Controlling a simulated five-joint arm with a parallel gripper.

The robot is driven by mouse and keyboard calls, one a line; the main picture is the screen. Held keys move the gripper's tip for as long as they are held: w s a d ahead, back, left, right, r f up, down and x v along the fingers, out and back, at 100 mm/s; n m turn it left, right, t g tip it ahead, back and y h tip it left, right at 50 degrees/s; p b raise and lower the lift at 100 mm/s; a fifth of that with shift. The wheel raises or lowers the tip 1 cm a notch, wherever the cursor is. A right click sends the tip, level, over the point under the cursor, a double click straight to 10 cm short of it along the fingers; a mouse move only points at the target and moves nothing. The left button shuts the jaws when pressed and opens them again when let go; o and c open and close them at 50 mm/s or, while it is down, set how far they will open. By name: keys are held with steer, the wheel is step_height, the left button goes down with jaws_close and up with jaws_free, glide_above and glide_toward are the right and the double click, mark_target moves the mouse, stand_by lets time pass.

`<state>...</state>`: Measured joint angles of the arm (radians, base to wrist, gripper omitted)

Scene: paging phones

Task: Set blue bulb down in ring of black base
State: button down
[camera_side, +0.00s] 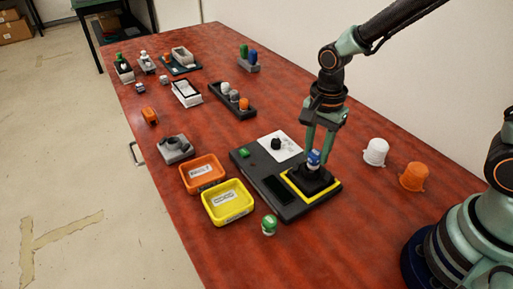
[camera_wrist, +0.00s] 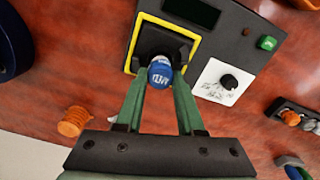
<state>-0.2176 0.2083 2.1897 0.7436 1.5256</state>
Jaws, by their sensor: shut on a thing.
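The blue bulb (camera_side: 314,158) is between the fingertips of my gripper (camera_side: 322,150), over the black base (camera_side: 312,180). My gripper is shut on it. In the wrist view the blue bulb (camera_wrist: 160,74) shows its round blue top with white lettering, and a pale collar beyond it. The black base (camera_wrist: 163,42) lies inside a yellow square frame (camera_wrist: 133,48) on a dark panel (camera_wrist: 237,22). The bulb hides the ring of the base, so I cannot tell whether the bulb touches it.
A green-topped bulb (camera_side: 269,225) stands near the panel's front corner. Yellow (camera_side: 228,203) and orange (camera_side: 203,173) trays lie to the left. White (camera_side: 375,152) and orange (camera_side: 413,177) cups stand to the right. A white plate with a black knob (camera_side: 276,144) is behind the base.

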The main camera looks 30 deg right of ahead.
steer(key=shift+f, duration=0.95)
stand_by(1.1)
steer(key=shift+c, duration=2.2)
jaws_free()
steer(key=shift+o, duration=0.3)
steer(key=shift+o, duration=1.3)
steer(key=shift+r, duration=0.1)
steer(key=shift+r, duration=2.8)
